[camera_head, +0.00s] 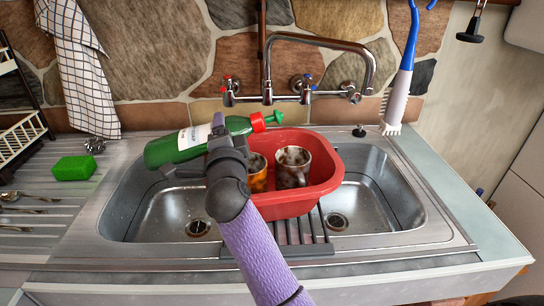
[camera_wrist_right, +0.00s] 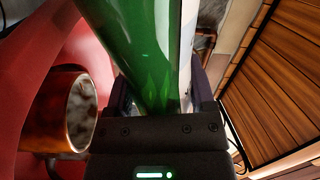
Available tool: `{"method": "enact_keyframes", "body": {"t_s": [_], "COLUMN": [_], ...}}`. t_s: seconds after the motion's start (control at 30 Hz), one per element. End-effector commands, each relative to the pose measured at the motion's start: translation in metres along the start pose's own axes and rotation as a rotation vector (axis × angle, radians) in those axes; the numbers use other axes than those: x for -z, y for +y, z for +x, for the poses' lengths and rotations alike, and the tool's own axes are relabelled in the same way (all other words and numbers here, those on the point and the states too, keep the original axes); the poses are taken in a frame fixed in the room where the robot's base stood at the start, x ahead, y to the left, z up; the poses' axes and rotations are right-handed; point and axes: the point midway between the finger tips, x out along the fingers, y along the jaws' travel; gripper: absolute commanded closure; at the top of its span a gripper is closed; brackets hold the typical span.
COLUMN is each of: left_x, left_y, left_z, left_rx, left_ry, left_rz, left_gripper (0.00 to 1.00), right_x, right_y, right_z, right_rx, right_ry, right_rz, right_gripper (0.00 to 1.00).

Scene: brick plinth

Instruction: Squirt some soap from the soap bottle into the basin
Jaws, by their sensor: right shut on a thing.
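A green soap bottle (camera_head: 190,143) with a red cap and green nozzle lies tilted sideways in my right gripper (camera_head: 222,140). The basin sits in the sink and holds an orange-brown mug (camera_head: 258,178) and a dark speckled mug (camera_head: 292,168). The orange-brown mug also shows in the wrist view (camera_wrist_right: 62,112). My left gripper is not in view.
The steel double sink (camera_head: 390,225) surrounds the basin, with a dark rack (camera_head: 300,240) at its middle front. A mixer tap (camera_head: 300,90) stands behind the basin. A green sponge (camera_head: 74,168) and several spoons lie on the left drainboard.

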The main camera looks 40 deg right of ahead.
Motion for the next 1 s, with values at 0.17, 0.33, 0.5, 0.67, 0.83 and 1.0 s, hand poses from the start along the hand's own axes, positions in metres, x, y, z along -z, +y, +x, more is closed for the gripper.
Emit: {"method": "enact_keyframes", "body": {"t_s": [0.17,0.33,0.5,0.67,0.83,1.0], "left_x": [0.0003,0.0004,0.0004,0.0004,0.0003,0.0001], "left_y": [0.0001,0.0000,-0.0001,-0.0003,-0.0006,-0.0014], "left_z": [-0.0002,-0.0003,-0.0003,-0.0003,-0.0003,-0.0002], "left_rx": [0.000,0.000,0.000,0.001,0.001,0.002], "left_ry": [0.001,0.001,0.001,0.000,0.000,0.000], "left_rz": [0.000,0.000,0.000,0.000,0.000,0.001], "left_gripper": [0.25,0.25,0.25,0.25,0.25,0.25], "right_x": [-0.0005,-0.0010,-0.0016,-0.0021,-0.0026,-0.0031], "right_y": [-0.0013,-0.0015,-0.0016,-0.0018,-0.0019,-0.0020], "right_z": [0.0001,0.0001,0.0001,0.0001,0.0002,0.0002], "right_rx": [0.003,0.002,0.002,0.002,0.002,0.002], "right_ry": [0.001,0.002,0.003,0.004,0.005,0.006], "right_rz": [0.012,0.023,0.033,0.043,0.053,0.063], "right_gripper": [1.00,1.00,1.00,1.00,1.00,1.00]}}
